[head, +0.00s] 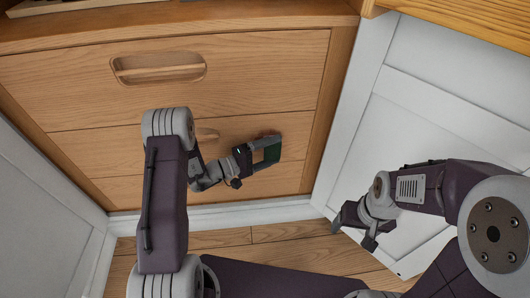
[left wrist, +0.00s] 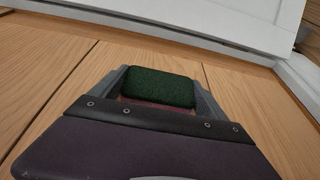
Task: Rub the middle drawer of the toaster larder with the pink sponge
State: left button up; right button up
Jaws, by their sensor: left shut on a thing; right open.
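The wooden drawer unit (head: 220,80) stands ahead of me with three drawers one above another. My left gripper (head: 267,153) is shut on the sponge and is in front of the right part of this drawer. In the left wrist view the sponge (left wrist: 160,87) shows a dark green face with a dull pink strip below, between the fingers. I cannot tell whether it touches the drawer. My right gripper (head: 353,235) is open and empty, low at the right.
White panelled doors stand at the left (head: 45,200) and right (head: 385,125) of the drawer unit. A white skirting (head: 230,214) runs below it. The wooden floor (head: 300,240) between looks clear.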

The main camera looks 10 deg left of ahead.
aim_at(280, 148)
pick_arm(q)
jog(key=shift+w+d, duration=0.3)
jog(key=shift+d, duration=0.65)
jog(key=shift+w+d, duration=0.3)
jog(key=shift+d, duration=0.6)
jog(key=shift+s+a+r+p, duration=0.1)
jog(key=shift+r+p, duration=0.1)
jog(key=shift+r, duration=0.25)
jog(key=shift+s+a+r+p, duration=0.1)
jog(key=shift+r+p, duration=0.05)
jog(key=shift+r, duration=0.3)
jog(key=shift+s+a, duration=0.15)
jog(key=shift+a, duration=0.8)
jog(key=shift+s+a+b, duration=0.65)
jog(key=shift+s+a, duration=0.45)
jog(key=shift+a, duration=3.1)
jog(key=shift+w+d+r, duration=0.3)
jog(key=shift+d, duration=0.9)
jog(key=shift+w+d+r, duration=0.3)
jog(key=shift+d, duration=0.9)
jog(key=shift+w+d+r, duration=0.3)
jog(key=shift+d, duration=0.9)
